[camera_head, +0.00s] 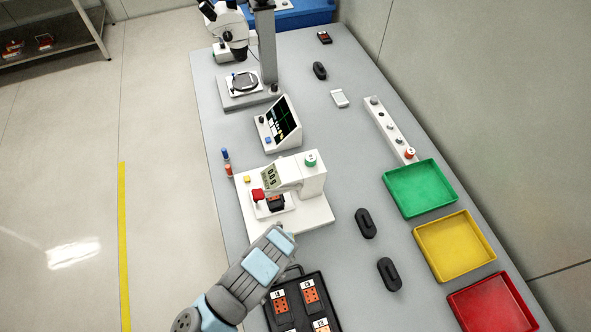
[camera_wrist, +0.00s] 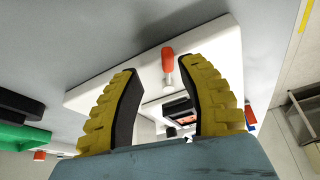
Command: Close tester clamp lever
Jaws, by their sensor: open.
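In the wrist view, a red-handled lever (camera_wrist: 168,60) on a metal stem stands over the white base (camera_wrist: 220,45). I cannot make it out in the head view, where my arm covers the base's near edge. My gripper (camera_wrist: 160,95) is open, its yellow ridged fingers spread with dark inner pads. The lever shows beyond and between the fingers, with no visible contact. The fingers are hidden in the head view.
A black tray (camera_head: 263,312) with orange parts lies beside my arm. Two black oval pieces (camera_head: 366,223) and green (camera_head: 420,188), yellow (camera_head: 455,245) and red (camera_head: 492,305) trays are to the right. A tilted screen unit (camera_head: 280,125) and a microscope (camera_head: 232,30) stand farther back.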

